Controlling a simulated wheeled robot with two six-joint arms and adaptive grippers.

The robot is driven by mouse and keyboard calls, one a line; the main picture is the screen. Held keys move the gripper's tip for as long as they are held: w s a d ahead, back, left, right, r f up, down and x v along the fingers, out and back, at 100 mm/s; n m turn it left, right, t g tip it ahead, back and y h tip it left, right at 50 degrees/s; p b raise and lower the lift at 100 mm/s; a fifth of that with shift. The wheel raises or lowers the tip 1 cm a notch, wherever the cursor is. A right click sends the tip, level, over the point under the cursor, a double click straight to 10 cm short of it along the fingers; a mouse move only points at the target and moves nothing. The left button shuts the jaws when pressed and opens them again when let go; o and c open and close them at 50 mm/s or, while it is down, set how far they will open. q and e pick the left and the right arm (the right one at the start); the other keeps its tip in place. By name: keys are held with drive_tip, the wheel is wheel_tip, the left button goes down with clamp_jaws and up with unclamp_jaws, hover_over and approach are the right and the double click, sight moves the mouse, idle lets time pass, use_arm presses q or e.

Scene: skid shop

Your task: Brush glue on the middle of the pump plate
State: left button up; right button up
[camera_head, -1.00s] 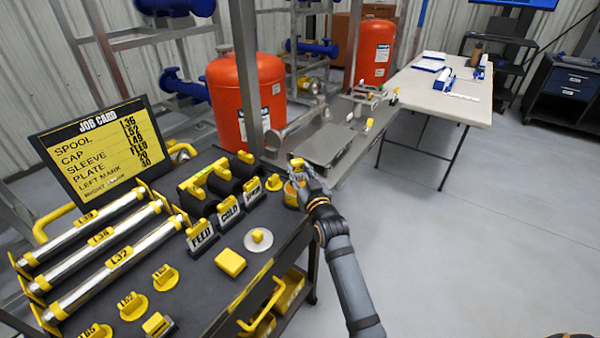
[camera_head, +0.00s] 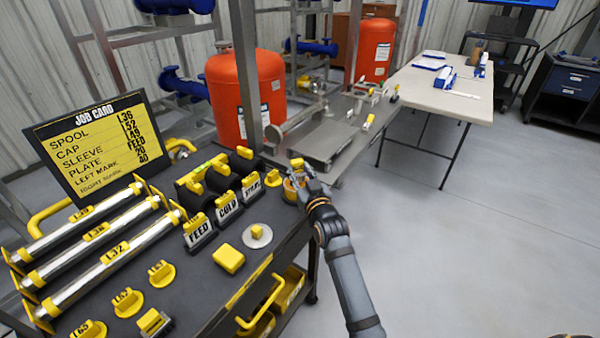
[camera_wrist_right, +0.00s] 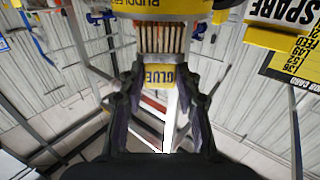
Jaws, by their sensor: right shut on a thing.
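My right gripper (camera_head: 297,183) is at the far right corner of the dark cart, beside a yellow-orange pot (camera_head: 290,190). The right wrist view shows its fingers (camera_wrist_right: 158,85) shut on a glue brush, with a yellow block marked GLUE (camera_wrist_right: 160,76) and brown bristles (camera_wrist_right: 162,38). The bristles point toward the yellow pot (camera_wrist_right: 155,6) at the top edge; I cannot tell whether they touch it. A flat grey plate (camera_head: 326,139) lies on the steel skid beyond the cart. It may be the pump plate; no label on it is readable. My left gripper is out of view.
The cart (camera_head: 215,285) holds tubes, caps, a round disc (camera_head: 257,236), label blocks including FEED (camera_head: 199,233) and a job card (camera_head: 95,145). A red tank (camera_head: 245,95) stands behind. A white table (camera_head: 430,95) is back right. The floor at right is clear.

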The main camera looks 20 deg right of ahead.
drive_tip(key=shift+f, duration=0.6)
idle(0.7)
wheel_tip(320, 180, up, 7)
drive_tip(key=p, duration=0.7)
idle(0.4)
